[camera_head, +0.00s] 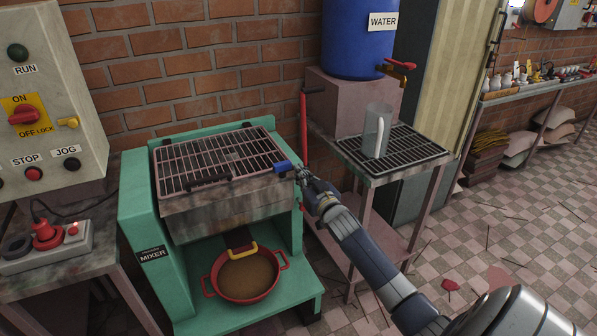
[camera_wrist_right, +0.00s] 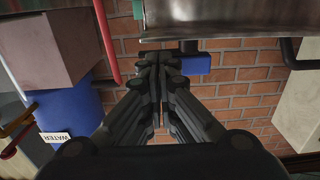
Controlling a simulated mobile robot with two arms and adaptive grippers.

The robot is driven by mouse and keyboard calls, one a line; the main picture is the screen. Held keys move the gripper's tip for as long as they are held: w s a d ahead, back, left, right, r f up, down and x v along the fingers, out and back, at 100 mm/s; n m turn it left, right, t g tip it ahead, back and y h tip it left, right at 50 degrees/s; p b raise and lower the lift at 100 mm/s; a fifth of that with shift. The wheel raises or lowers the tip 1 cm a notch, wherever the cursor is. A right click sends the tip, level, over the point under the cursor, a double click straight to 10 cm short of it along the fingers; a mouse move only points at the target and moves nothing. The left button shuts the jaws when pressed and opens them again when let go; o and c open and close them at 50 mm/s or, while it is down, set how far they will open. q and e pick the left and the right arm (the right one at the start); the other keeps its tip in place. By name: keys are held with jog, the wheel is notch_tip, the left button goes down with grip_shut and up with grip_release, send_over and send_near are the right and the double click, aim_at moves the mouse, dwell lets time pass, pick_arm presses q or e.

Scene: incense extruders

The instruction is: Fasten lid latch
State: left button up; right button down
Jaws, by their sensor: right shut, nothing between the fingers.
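The green mixer (camera_head: 137,225) stands at the centre left. Its barred lid (camera_head: 190,158) lies down over the metal trough (camera_head: 215,217), with a black handle at the front. A blue latch (camera_head: 282,167) sits at the lid's right front corner; it also shows in the right wrist view (camera_wrist_right: 196,66), below the trough's edge there. My right gripper (camera_head: 300,173) is shut and empty, just right of the latch. In the wrist view its fingertips (camera_wrist_right: 160,60) are beside the latch; I cannot tell whether they touch. My left gripper is not in view.
A red pan (camera_head: 248,276) sits under the trough. A red upright lever (camera_head: 303,125) stands behind my right gripper. To the right, a stand carries a grate, a clear jug (camera_head: 375,132) and a blue water barrel (camera_head: 357,40). A control box (camera_head: 55,95) is at left.

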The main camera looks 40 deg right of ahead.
jog(key=shift+x, duration=0.95)
